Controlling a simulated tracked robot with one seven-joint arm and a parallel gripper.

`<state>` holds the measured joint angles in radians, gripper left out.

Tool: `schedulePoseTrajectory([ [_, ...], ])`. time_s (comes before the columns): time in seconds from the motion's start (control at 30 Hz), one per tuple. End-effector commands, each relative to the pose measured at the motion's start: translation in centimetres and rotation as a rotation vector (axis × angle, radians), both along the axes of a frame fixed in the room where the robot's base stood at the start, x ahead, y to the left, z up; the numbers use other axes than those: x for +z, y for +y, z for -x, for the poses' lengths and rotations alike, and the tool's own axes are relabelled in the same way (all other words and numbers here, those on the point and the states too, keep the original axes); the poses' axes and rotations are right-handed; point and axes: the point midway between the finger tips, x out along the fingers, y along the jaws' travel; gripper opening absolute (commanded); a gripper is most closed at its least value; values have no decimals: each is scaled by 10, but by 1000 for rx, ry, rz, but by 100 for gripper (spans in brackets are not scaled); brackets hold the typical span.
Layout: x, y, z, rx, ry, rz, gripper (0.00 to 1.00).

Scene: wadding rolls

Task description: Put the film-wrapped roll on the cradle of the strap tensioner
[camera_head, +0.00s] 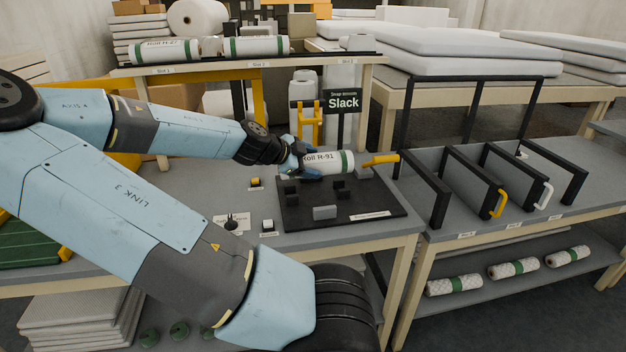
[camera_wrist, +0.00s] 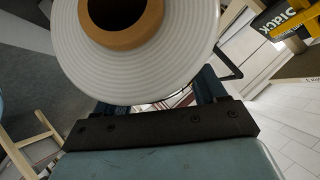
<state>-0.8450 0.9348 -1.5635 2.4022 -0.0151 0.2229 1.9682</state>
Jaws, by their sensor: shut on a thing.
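The roll in hand is white with green bands and marked "Roll R-91" (camera_head: 322,161). My gripper (camera_head: 305,160) is shut on it and holds it level above the strap tensioner (camera_head: 370,198). The tensioner is a dark plate with several black cradle blocks (camera_head: 341,187), a grey block at its front and a yellow handle (camera_head: 381,160). In the wrist view the roll's end (camera_wrist: 140,60) shows white wound layers around a brown core. The roll appears apart from the cradle, but the exact gap is hard to judge. A sign behind it reads "Slack" (camera_head: 342,100).
A black rack with upright dividers (camera_head: 470,183) stands on the right table. Several wrapped rolls lie on its lower shelf (camera_head: 540,272). More rolls (camera_head: 256,46) lie on the raised back shelf. Small items (camera_head: 231,222) sit on the table left of the tensioner.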

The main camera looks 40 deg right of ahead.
Motion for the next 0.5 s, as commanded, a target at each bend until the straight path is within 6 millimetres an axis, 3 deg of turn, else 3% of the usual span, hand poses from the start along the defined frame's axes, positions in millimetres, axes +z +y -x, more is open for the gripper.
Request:
schedulePoseTrajectory([
  [0.5,-56,-44,-40,-1,1,1,10],
])
